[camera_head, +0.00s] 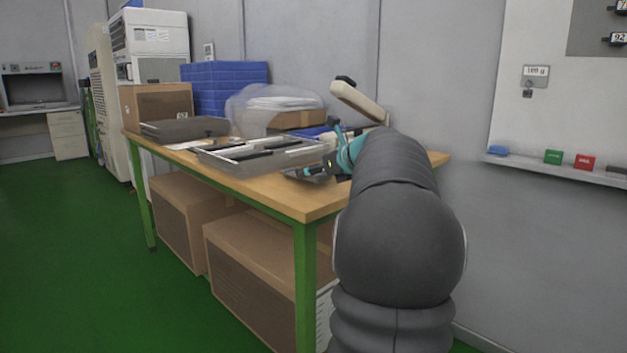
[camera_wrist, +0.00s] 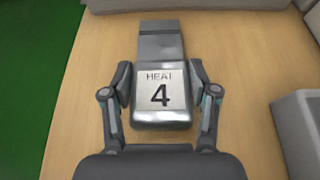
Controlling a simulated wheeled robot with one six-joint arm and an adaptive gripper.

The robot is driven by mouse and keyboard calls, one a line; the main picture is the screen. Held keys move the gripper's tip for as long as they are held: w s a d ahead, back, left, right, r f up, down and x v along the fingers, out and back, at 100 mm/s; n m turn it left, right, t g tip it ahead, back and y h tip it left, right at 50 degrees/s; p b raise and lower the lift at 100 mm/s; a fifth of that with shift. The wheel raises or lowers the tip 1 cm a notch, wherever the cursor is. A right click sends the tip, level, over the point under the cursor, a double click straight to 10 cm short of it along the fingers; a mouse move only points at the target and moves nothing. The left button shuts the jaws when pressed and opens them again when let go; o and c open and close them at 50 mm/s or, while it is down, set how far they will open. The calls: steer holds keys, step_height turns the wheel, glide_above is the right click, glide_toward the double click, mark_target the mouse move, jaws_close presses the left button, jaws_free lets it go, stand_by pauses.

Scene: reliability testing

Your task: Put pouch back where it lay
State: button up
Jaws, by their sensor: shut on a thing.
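In the wrist view, a grey pouch (camera_wrist: 160,118) with a white label reading "HEAT 4" lies between the two fingers of my gripper (camera_wrist: 161,95). The fingers are shut on its left and right sides. A narrower grey flap extends from the pouch's far end. The wooden tabletop (camera_wrist: 245,60) is below it; I cannot tell whether the pouch touches the wood. In the head view, my gripper (camera_head: 322,170) is over the front right part of the table (camera_head: 275,195), partly hidden by my arm. A grey pouch edge shows there beside the tray.
A grey divided tray (camera_head: 262,160) stands left of my gripper. A second grey tray (camera_head: 185,128), a clear bag (camera_head: 262,105), blue crates (camera_head: 225,85) and a beige-armed device (camera_head: 358,100) are farther back. A grey box edge (camera_wrist: 300,130) is at right in the wrist view.

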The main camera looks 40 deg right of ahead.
steer(key=shift+f, duration=0.6)
steer(key=shift+f, duration=0.1)
steer(key=o, duration=1.2)
steer(key=shift+s, duration=0.15)
steer(key=p+v, duration=0.1)
steer(key=v, duration=1.1)
